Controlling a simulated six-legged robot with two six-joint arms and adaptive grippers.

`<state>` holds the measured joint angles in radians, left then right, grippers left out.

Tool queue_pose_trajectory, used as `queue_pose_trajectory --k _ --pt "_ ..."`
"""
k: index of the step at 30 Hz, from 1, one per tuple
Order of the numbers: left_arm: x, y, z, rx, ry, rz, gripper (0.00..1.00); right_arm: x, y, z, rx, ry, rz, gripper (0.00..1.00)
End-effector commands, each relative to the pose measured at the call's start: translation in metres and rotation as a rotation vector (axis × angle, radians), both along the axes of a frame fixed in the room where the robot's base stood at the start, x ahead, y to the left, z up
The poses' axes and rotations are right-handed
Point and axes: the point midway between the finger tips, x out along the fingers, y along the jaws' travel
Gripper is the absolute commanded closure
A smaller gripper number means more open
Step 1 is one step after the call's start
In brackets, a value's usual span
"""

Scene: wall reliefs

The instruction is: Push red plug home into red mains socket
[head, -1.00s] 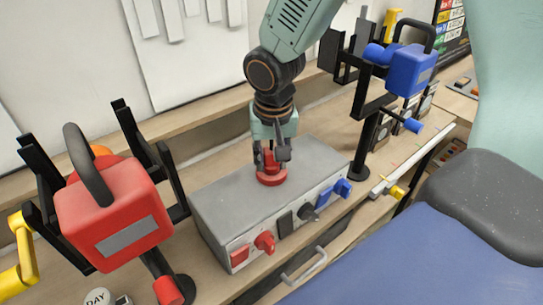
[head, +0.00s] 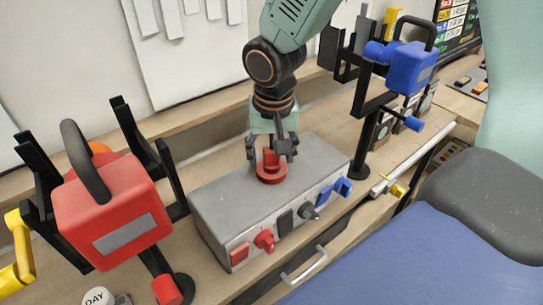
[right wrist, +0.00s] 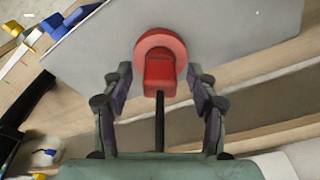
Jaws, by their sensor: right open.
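A red plug (head: 270,159) stands upright on top of the grey box, in a round red socket collar (head: 271,177). In the right wrist view the plug (right wrist: 159,75) shows as a red block against the round red collar (right wrist: 148,42), with a thin black cable running from it towards my wrist. Whether it is fully seated cannot be told. My right gripper (head: 271,151) is open above the collar, its fingers apart on either side of the plug. In the right wrist view both fingertips (right wrist: 160,75) stand clear of the plug. My left gripper is not in view.
The grey box (head: 225,185) has red, black and blue fittings along its front. A red padlock-like case (head: 115,215) on a black stand is at left; a blue case (head: 409,68) on a stand is at back right. A metal handle (head: 304,266) is below.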

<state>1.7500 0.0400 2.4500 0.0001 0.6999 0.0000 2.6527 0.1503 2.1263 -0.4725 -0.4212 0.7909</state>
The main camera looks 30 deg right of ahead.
Motion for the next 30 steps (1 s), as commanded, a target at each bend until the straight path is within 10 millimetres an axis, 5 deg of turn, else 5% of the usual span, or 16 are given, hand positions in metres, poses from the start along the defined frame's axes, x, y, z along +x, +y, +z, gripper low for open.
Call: queue_pose_trajectory --k 15,30 --pt "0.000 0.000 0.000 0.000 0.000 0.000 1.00 -0.012 0.006 0.094 0.000 -0.003 0.000 0.41" --pt "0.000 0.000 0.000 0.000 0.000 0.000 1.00 -0.014 0.007 0.104 0.001 0.000 0.000 0.42"
